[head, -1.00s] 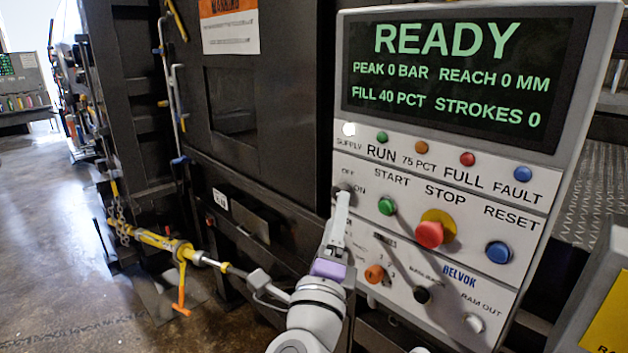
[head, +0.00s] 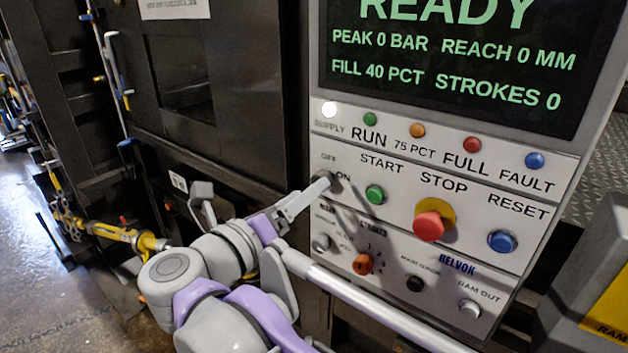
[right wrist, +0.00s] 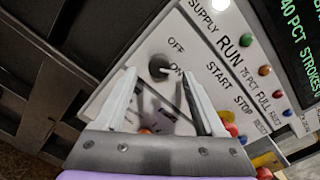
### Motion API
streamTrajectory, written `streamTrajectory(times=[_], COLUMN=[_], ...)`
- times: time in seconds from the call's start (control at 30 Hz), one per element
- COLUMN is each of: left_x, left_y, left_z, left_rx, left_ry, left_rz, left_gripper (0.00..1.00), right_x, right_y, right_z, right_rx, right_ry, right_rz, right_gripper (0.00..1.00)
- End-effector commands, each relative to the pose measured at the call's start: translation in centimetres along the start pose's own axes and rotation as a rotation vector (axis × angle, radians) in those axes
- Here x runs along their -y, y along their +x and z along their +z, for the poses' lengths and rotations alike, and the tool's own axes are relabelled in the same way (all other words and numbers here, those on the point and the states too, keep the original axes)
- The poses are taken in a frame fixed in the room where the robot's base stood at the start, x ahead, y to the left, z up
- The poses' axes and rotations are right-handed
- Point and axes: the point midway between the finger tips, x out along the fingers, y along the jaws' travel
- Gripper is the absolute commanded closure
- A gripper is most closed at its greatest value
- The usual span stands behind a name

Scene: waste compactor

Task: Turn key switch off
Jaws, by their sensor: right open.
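The key switch (head: 335,182) is a small dark knob between the OFF and ON labels at the left edge of the control panel. It also shows in the right wrist view (right wrist: 158,67). My right gripper (head: 322,183) reaches it from the left, its fingertips overlapping the knob's left side in the head view. In the right wrist view my right gripper (right wrist: 160,76) is open, with the knob just beyond and between its two fingertips. I cannot tell whether a finger touches it. The key's exact angle is unclear. My left gripper is not in view.
The screen (head: 450,60) reads READY, and the white supply lamp (head: 329,109) is lit. A green START button (head: 375,194), red STOP button (head: 430,226) and blue RESET button (head: 501,241) sit right of the switch. An orange selector (head: 363,264) lies below.

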Motion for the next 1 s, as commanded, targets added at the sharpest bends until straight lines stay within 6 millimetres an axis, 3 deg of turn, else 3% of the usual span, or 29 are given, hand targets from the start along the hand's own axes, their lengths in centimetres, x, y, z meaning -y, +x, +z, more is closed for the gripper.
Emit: streamTrajectory(times=[0.1,0.23,0.6,1.0], left_x=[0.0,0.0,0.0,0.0], left_y=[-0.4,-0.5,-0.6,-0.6], left_z=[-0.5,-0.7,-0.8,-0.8], left_rx=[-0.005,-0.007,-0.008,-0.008], left_ry=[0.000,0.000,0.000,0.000], left_rz=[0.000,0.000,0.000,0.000], left_gripper=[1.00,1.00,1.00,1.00], right_x=[0.1,0.1,0.0,0.0], right_y=[2.0,3.2,3.7,3.7], right_z=[0.1,0.1,0.0,0.0], right_rx=[-0.001,0.000,0.001,0.001], right_ry=[0.001,0.000,0.000,0.000], right_rz=[-0.003,-0.001,0.001,0.001], right_gripper=[0.28,0.28,0.28,1.00])
